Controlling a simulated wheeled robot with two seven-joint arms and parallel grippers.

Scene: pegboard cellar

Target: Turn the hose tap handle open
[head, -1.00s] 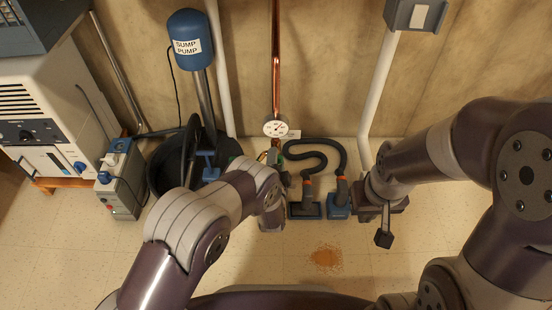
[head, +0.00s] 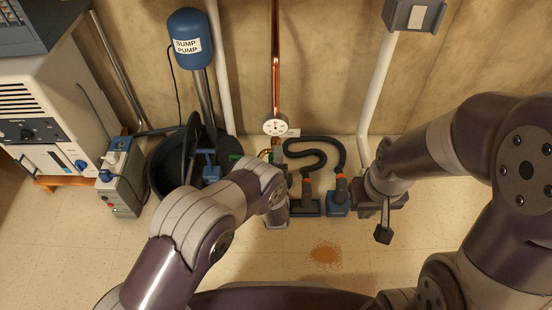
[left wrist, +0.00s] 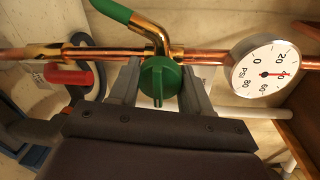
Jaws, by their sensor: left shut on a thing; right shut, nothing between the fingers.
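The hose tap handle (left wrist: 159,80) is a green knob below a brass fitting on the copper pipe in the left wrist view. My left gripper (left wrist: 158,92) has one finger on each side of it and is shut on it. A green hose (left wrist: 112,10) leads from the brass tap body (left wrist: 151,36) towards the upper left. In the head view my left arm hides the handle and the left fingers. My right gripper (head: 383,236) is shut and empty, above the floor at the right, away from the tap.
A pressure gauge (left wrist: 263,73) sits on the pipe beside the tap, and a red handle (left wrist: 68,76) is on the other side. A black tub (head: 163,178) stands left of my left arm. Vacuum heads (head: 338,203) stand by the wall. An orange-brown patch (head: 326,255) lies on open floor.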

